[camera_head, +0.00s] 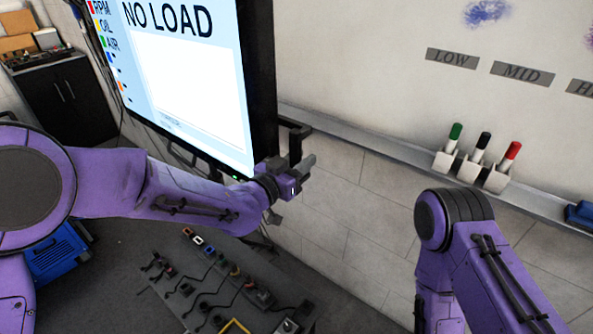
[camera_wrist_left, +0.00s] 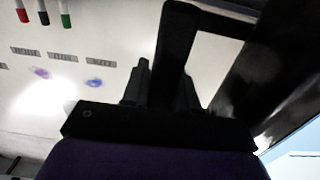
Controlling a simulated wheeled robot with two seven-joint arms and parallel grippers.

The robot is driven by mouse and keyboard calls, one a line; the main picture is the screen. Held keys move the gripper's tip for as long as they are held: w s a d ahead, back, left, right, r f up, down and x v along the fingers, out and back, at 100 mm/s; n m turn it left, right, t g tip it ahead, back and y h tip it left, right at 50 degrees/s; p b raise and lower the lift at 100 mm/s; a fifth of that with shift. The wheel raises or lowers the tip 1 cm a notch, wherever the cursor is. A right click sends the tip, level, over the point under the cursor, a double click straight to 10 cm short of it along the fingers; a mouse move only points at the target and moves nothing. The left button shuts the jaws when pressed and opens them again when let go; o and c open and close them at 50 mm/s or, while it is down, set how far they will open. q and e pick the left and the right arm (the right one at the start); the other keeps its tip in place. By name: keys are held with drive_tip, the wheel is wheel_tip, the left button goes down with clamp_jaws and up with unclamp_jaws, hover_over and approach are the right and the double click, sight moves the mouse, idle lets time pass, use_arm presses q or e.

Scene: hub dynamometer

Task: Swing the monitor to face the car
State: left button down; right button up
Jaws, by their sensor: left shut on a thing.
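The monitor (camera_head: 190,70) hangs at the upper left in the head view, with its lit screen showing "NO LOAD". A dark handle (camera_head: 296,138) juts from its right edge. My left gripper (camera_head: 300,170) is at this handle, near the monitor's lower right corner. In the left wrist view the handle (camera_wrist_left: 177,45) runs up from between the fingers of the left gripper (camera_wrist_left: 162,88), which is shut on it. The monitor's dark side (camera_wrist_left: 270,85) fills the right of that view. My right arm shows at the lower right of the head view; its gripper is out of view. No car is visible.
A whiteboard (camera_head: 370,60) with a ledge (camera_head: 390,150) is on the wall. Green, black and red markers (camera_head: 480,150) stand in holders there. A bench (camera_head: 215,255) with cables and connectors lies below the left arm. A dark cabinet (camera_head: 65,100) and blue box (camera_head: 58,255) are at left.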

use_arm(q)
drive_tip(key=shift+r, duration=0.1)
drive_tip(key=c, duration=1)
unclamp_jaws()
drive_tip(key=shift+o, duration=0.2)
drive_tip(key=shift+a, duration=0.1)
drive_tip(key=b+v, duration=0.3)
drive_tip(key=v, duration=0.7)
drive_tip(key=shift+s+a+b, duration=0.15)
drive_tip(key=shift+s+b, duration=0.1)
drive_tip(key=shift+b, duration=0.05)
